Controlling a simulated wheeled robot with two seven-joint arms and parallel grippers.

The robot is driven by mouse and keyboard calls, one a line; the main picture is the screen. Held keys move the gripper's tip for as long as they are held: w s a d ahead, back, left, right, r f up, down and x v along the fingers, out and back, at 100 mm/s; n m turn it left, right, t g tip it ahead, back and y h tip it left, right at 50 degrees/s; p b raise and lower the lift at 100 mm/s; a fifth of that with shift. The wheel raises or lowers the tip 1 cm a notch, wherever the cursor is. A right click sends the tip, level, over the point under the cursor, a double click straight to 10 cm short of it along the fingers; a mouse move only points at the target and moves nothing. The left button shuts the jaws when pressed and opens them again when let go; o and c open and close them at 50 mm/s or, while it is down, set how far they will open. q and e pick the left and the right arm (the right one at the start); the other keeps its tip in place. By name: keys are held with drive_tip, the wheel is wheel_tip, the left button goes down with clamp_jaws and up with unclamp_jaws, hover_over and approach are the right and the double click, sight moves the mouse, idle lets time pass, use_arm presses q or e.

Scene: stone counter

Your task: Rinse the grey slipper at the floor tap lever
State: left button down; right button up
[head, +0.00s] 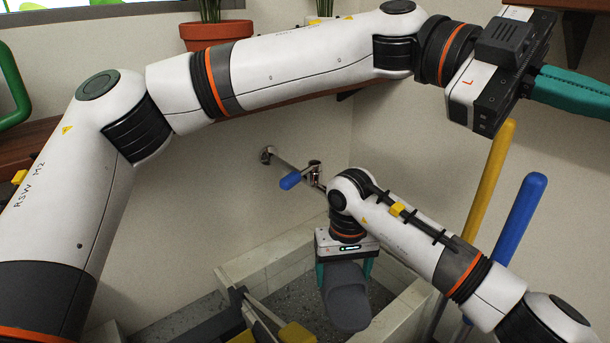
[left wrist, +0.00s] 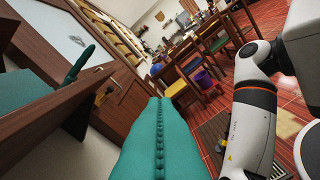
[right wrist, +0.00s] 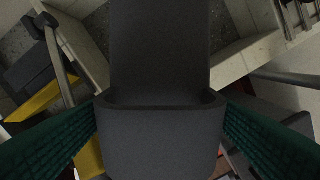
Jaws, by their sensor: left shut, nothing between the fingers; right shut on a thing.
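The grey slipper (head: 347,298) is held by my right gripper (head: 344,272) over the low stone-rimmed basin (head: 392,322). It fills the middle of the right wrist view (right wrist: 160,140), with a green finger on each side. The tap (head: 314,172) is on the wall above and behind the basin, and its blue lever (head: 290,181) points left. The slipper is below and slightly right of the lever, apart from it. My left gripper (head: 572,92) is shut and empty at the upper right; its green fingers also show in the left wrist view (left wrist: 160,130).
A yellow handle (head: 490,180) and a blue handle (head: 518,220) stand right of the basin. Grey and yellow items (head: 296,333) are at the basin's front left. A potted plant (head: 214,32) stands on a shelf. Chairs (left wrist: 182,88) and a table are across the room.

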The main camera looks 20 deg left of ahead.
use_arm(q)
drive_tip(key=w+a+f+t+y, duration=0.3)
drive_tip(key=f+y, duration=0.1)
drive_tip(key=f, duration=0.3)
drive_tip(key=n+t+y, duration=0.7)
drive_tip(key=n+y, duration=0.4)
drive_tip(key=y, duration=0.4)
approach(302, 173)
drive_tip(key=s, duration=0.3)
drive_tip(key=x, duration=0.8)
drive_tip(key=shift+d+f, duration=0.25)
drive_tip(key=shift+d, duration=0.1)
drive_tip(key=shift+w, duration=0.1)
